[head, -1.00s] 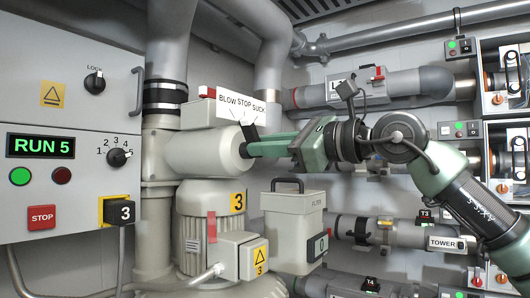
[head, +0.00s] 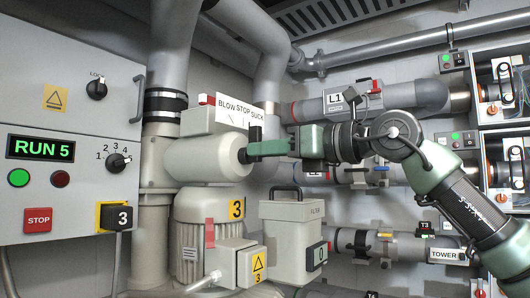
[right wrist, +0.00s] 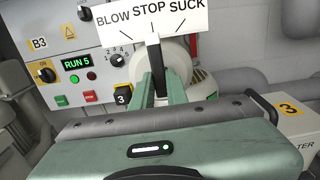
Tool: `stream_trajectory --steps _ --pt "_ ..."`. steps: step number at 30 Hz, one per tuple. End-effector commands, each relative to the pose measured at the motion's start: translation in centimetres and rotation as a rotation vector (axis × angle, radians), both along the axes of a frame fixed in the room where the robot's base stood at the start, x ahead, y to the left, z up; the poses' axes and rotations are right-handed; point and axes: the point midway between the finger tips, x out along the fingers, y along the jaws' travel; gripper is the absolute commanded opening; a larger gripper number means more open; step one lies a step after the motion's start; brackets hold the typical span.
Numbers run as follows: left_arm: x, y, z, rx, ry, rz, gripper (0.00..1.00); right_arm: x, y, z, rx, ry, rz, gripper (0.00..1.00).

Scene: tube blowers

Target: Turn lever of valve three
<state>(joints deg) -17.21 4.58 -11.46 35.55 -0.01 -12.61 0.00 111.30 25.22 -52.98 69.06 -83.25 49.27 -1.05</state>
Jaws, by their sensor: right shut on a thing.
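Valve three is a pale grey horizontal cylinder (head: 200,158) on the pipe. Its black lever (head: 255,133) stands roughly upright under the white BLOW STOP SUCK sign (head: 238,107). My green right gripper (head: 252,150) reaches in from the right and is shut on the lever. In the right wrist view the lever (right wrist: 154,52) rises between the fingers (right wrist: 158,88) and points at about the STOP mark. The fingers hide the lever's lower part. My left gripper is not in view.
A control panel (head: 60,120) reading RUN 5 is on the left. Below the valve stand a motor (head: 200,215) marked 3 and a filter box (head: 292,225). Pipes with labels such as L1 (head: 335,98) run behind my right arm.

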Motion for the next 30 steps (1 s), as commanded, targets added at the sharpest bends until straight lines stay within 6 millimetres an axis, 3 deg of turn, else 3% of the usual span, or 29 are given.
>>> stream_trajectory --steps 11,12,14,24,30 --pt "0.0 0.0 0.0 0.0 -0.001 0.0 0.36 0.0 -0.1 0.3 0.007 0.0 -0.002 0.0" --pt "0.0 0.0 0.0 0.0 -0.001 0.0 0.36 0.0 -0.1 0.3 0.008 -0.001 -0.002 0.2" --pt "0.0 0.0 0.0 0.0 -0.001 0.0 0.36 0.0 -0.1 0.3 0.007 -0.001 -0.002 0.36" --pt "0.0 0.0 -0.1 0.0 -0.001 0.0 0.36 -0.1 -0.2 0.1 0.004 0.001 -0.001 0.36" --pt "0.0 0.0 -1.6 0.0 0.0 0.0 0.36 -1.6 -2.3 -0.2 0.006 -0.001 -0.003 0.36"
